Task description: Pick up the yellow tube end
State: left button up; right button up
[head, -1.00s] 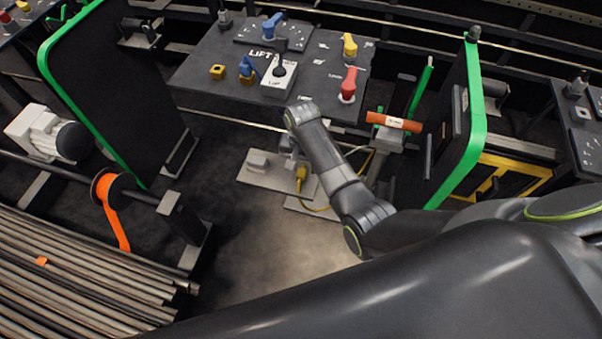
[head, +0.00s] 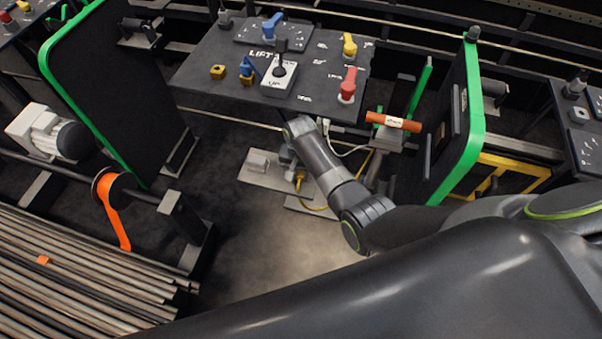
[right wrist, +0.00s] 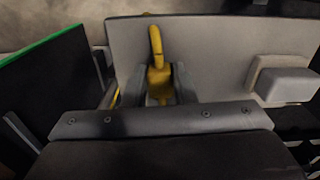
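The yellow tube end (head: 300,177) is low under the console, beside a pale plate. In the right wrist view the yellow tube end (right wrist: 159,80) stands between the two grey fingers of my right gripper (right wrist: 160,76), and its yellow tube bends up past the fingertips. The fingers stand apart on either side of it; whether they touch it is unclear. In the head view my right forearm reaches down to this spot, and my right gripper (head: 288,156) is mostly hidden beneath the console edge and the arm. My left gripper is not in view.
The pale plate (head: 252,180) carries a grey block (right wrist: 286,83). The console (head: 215,75) with coloured knobs overhangs my right arm. A green-edged panel (head: 471,130) stands to the right, with an orange cylinder (head: 394,122) near it. The floor in the middle is clear.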

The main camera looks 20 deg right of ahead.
aim_at(300, 174)
jog(key=c, duration=0.3)
jog(key=shift+c, duration=0.2)
notch_tip(300, 174, up, 10)
dwell(0.4)
